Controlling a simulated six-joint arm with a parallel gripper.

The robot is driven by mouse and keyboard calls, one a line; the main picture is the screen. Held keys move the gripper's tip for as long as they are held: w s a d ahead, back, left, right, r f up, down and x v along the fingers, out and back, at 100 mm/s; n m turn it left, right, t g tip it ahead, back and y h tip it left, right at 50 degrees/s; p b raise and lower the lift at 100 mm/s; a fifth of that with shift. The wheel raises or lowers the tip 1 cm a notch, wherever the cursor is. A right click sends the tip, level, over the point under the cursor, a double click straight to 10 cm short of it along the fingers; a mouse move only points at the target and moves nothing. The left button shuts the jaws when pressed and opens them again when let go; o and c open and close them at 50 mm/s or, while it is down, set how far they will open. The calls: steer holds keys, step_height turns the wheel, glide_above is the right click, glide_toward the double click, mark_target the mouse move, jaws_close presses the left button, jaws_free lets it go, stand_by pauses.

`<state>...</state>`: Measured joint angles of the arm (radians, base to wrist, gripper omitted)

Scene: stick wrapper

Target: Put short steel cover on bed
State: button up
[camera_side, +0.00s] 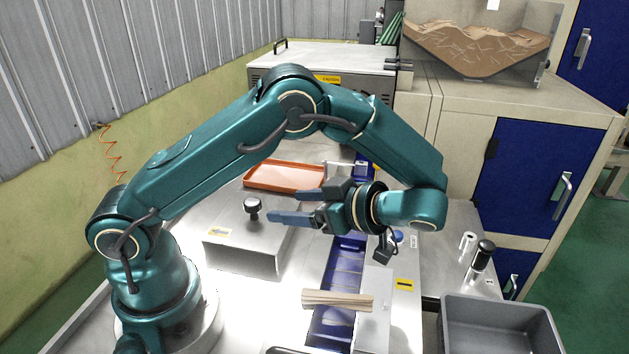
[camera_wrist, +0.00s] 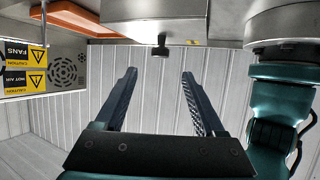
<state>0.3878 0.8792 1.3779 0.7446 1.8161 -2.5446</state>
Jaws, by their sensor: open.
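The cover's underside is hidden.
An orange tray (camera_side: 285,177) lies behind the cover. A bundle of wooden sticks (camera_side: 338,300) lies across the front of the bed. A grey bin (camera_side: 500,325) stands front right, near a black-capped cylinder (camera_side: 482,262). A steel machine (camera_side: 325,62) stands at the back.

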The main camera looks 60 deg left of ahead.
steer(key=s+d+r+m+t+h, duration=0.3)
steer(key=m+t+h, duration=0.2)
steer(key=m, duration=0.6)
steer(key=s+d+r+m+t+h, duration=0.3)
steer(key=m+h, duration=0.4)
steer(key=m, duration=0.4)
steer(key=shift+s+d+r+m+t, duration=0.3)
steer(key=shift+s+d+t, duration=0.15)
steer(key=shift+t, duration=0.85)
